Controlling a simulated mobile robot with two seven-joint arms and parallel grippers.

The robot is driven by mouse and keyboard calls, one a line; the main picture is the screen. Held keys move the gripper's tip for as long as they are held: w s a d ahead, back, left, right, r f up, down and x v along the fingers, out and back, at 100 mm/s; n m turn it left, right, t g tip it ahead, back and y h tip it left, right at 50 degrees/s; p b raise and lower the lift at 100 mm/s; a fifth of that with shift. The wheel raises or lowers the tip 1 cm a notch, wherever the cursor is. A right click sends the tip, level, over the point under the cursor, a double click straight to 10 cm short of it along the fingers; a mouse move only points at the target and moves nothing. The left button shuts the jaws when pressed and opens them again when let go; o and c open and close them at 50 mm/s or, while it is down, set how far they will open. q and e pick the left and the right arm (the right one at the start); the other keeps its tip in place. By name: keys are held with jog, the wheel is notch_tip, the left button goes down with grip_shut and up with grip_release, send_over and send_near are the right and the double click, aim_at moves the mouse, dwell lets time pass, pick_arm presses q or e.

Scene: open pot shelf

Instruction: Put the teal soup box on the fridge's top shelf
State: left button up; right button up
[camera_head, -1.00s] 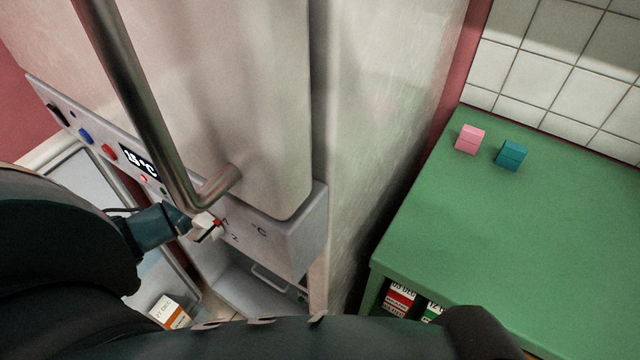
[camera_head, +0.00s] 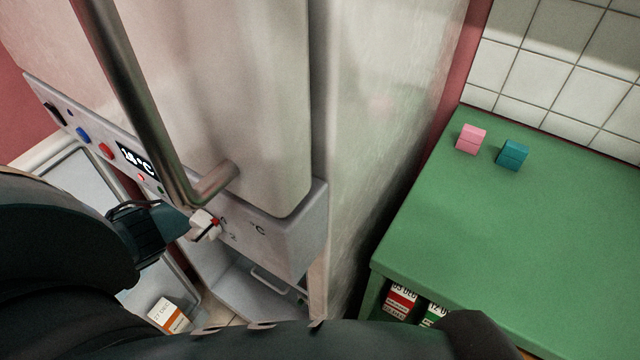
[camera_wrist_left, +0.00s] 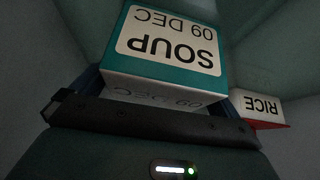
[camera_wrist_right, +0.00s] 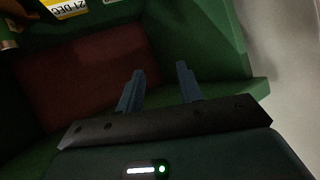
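The teal soup box (camera_wrist_left: 165,45), with a white label reading SOUP 09 DEC upside down, fills the middle of the left wrist view. My left gripper (camera_wrist_left: 162,92) is shut on it; the fingers are mostly hidden behind the box. Dim grey walls surround it. No top shelf is clearly visible.
A red-and-white rice box (camera_wrist_left: 262,108) stands right of the soup box. The fridge handle (camera_head: 150,110) and knob (camera_head: 205,225) are near my left arm. A green counter (camera_head: 500,240) holds a pink block (camera_head: 471,139) and a teal block (camera_head: 512,154). A 27 DEC box (camera_head: 168,315) sits low.

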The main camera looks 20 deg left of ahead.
pick_arm(q)
jog(key=shift+r, duration=0.15)
jog(key=s+a+r+p, duration=0.1)
jog(key=s, duration=1.1)
jog(key=shift+s+a+p, duration=0.25)
jog(key=shift+p, duration=0.1)
